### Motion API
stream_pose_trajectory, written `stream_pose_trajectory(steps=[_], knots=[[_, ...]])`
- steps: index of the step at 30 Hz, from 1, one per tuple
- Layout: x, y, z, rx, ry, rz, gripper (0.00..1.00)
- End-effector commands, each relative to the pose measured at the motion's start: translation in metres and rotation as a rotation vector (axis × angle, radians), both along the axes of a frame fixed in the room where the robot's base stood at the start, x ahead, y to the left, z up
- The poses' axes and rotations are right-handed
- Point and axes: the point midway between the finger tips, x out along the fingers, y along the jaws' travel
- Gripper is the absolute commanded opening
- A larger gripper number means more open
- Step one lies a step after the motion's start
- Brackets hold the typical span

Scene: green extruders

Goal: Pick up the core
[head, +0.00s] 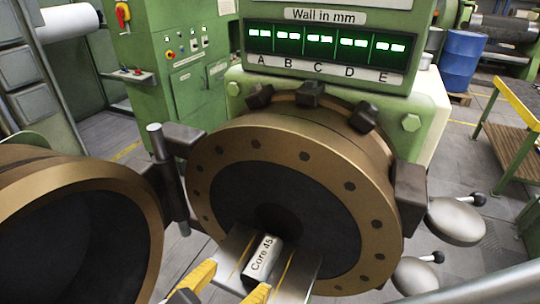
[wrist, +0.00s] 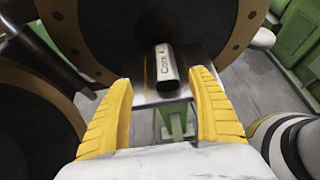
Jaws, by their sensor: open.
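The core (head: 262,258) is a short silvery cylinder labelled "Core 45". It lies on a flat metal plate (head: 301,272) in front of the dark round face of the extruder (head: 290,190). In the wrist view the core (wrist: 167,68) lies beyond my fingertips, between their lines and nearer the right finger. My gripper (wrist: 160,82) has two yellow ribbed fingers spread apart with nothing between them. In the head view my gripper (head: 233,281) shows at the bottom edge, just short of the core; part of it is cut off.
An open bronze ring door (head: 140,190) stands close on the left, joined by a hinge (head: 168,170). Rounded metal parts (head: 455,220) jut out at right. A green workbench (head: 510,120) and blue barrel (head: 462,60) stand farther back.

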Motion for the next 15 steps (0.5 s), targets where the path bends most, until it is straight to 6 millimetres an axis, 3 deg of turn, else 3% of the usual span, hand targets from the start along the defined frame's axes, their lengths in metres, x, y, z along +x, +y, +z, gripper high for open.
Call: stream_pose_trajectory(steps=[9, 15], knots=[[0.038, -0.017, -0.024, -0.003, -0.001, -0.002, 0.69], [0.051, -0.025, -0.034, -0.002, -0.001, -0.003, 0.69]])
